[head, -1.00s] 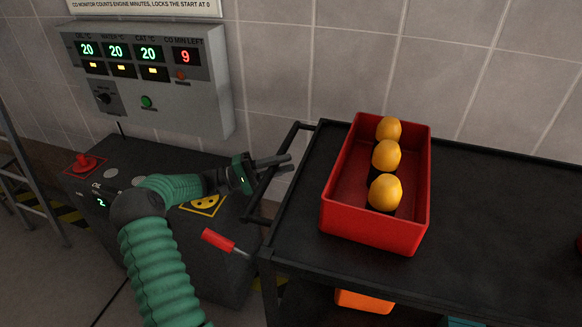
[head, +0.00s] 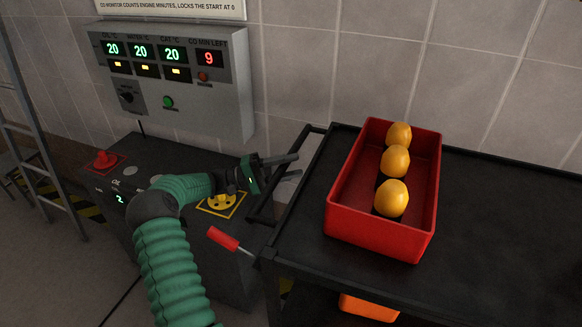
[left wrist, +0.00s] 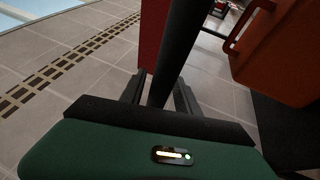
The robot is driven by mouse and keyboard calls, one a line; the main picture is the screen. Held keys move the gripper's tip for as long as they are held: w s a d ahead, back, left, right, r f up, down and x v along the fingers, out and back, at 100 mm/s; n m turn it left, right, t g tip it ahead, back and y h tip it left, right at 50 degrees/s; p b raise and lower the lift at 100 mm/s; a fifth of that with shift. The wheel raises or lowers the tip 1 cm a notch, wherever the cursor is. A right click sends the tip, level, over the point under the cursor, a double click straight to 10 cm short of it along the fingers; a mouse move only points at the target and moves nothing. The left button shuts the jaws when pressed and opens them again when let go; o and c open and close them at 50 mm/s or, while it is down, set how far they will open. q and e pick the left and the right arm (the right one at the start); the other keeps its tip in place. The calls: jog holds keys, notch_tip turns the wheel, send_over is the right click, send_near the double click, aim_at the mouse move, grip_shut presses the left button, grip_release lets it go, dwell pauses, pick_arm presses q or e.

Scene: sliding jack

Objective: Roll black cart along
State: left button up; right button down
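The black cart (head: 480,225) stands at the right in the head view, against the tiled wall. Its black push handle (head: 265,205) juts from its left end. My left gripper (head: 292,164) is at this handle, with its two fingers apart. In the left wrist view a dark bar (left wrist: 178,55), which looks like the handle, runs between the fingers (left wrist: 160,92). I see some gap at the left finger; whether the right finger touches the bar is unclear. My right gripper is out of view.
A red bin (head: 378,240) with three orange fruits (head: 395,161) sits on the cart. A dark machine with a red-handled lever (head: 222,238) stands left of the cart, close under my left arm. A grey control panel (head: 180,85) hangs above it. A ladder (head: 35,150) stands far left.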

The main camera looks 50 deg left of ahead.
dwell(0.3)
pick_arm(q)
jog(key=shift+s+a+f, duration=0.1)
jog(key=shift+s+a, duration=0.15)
jog(key=shift+s, duration=0.1)
jog(key=b+v, duration=0.1)
jog(key=v, duration=1.5)
jog(key=shift+f+b, duration=0.1)
jog(key=shift+b, duration=0.3)
jog(key=shift+a, duration=0.1)
